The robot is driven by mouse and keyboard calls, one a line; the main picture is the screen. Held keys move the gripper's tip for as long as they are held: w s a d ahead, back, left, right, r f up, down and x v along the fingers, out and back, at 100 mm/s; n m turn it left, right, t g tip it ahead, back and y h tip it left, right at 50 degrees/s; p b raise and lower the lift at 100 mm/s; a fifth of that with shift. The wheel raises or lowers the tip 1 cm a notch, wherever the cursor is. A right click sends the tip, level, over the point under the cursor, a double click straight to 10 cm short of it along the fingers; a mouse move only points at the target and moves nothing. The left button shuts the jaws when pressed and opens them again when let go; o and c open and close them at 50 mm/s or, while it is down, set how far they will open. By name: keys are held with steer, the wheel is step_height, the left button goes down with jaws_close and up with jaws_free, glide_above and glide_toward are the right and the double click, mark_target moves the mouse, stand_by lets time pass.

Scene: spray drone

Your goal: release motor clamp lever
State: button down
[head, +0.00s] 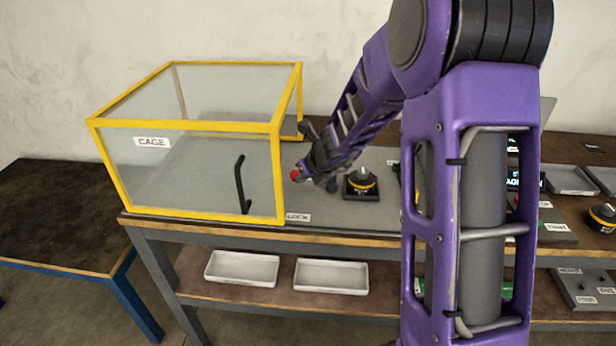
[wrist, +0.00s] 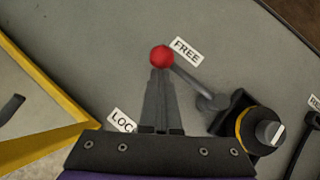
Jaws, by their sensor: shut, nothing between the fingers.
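The clamp lever (wrist: 188,81) is a grey rod with a red ball knob (wrist: 161,57). It runs from a grey pivot (wrist: 212,103) to the knob, which lies beside the FREE label (wrist: 186,50). The LOCK label (wrist: 122,120) is lower left, partly covered by my gripper. My gripper (wrist: 160,76) is shut and empty, its fingertips at the near side of the knob; whether they touch it I cannot tell. In the head view the red knob (head: 295,175) shows just beyond my gripper (head: 304,171), and my wrist hides most of the lever.
A yellow-framed clear cage (head: 278,175) with a black handle (head: 240,185) stands close left of the lever. A black dial with a yellow ring (head: 361,184) sits close right. Two white trays (head: 242,268) are on the lower shelf. Grey bench top is clear beyond the FREE label.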

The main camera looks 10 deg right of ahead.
steer(key=shift+w+d+r, duration=0.2)
steer(key=shift+w+d, duration=0.1)
steer(key=shift+w, duration=0.05)
stand_by(0.5)
